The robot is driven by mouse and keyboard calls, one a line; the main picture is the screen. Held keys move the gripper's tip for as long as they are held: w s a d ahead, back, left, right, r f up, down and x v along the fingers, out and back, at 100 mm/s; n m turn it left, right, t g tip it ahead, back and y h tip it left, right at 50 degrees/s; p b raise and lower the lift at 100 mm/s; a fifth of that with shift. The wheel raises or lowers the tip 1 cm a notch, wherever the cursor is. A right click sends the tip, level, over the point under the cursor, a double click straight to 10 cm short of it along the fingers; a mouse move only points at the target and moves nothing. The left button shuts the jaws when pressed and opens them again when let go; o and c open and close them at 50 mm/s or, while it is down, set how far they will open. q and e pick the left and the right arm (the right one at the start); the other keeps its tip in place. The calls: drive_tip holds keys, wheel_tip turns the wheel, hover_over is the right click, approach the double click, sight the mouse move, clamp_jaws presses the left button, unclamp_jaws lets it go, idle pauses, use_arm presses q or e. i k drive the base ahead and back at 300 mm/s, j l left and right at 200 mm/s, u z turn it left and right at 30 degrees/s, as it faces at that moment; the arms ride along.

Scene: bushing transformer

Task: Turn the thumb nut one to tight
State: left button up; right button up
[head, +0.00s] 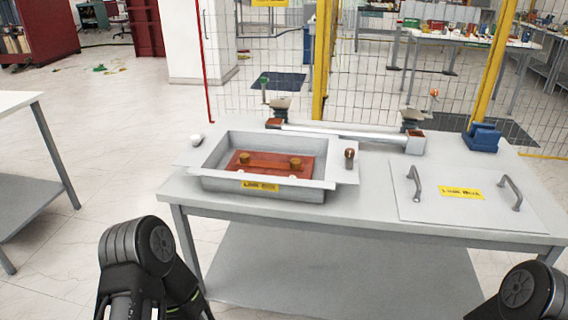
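A grey open tray-like box (215,180) with wide flanges sits on the grey table (380,213). Inside it is a reddish-brown plate (270,167). Two small brown knobs that look like thumb nuts, a left one (244,157) and a right one (295,162), stand on the plate. Which is number one, and how tight either is, I cannot tell. A brown upright knob (349,158) stands at the box's right flange. My arms show only as black links at the bottom left and bottom right. Both grippers are out of view, and nothing of mine touches the box.
A flat grey cover (420,205) with two handles and a yellow label lies at the table's right. A long silver bar (345,133) with brown ends lies behind the box. A blue block (482,137) is at the back right. A wire fence (370,60) stands behind.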

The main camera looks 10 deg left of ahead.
sight(244, 158)
drive_tip(key=j+z, duration=0.15)
drive_tip(key=z, duration=0.2)
drive_tip(key=j+z, duration=0.15)
drive_tip(key=z, duration=0.2)
drive_tip(key=j+z, duration=0.15)
drive_tip(key=j, duration=0.4)
drive_tip(key=j+z, duration=0.1)
drive_tip(key=j, duration=0.45)
drive_tip(key=k+j+z, duration=0.15)
drive_tip(key=j, duration=0.4)
drive_tip(key=j+z, duration=0.15)
drive_tip(key=j, duration=0.35)
drive_tip(key=k, duration=0.05)
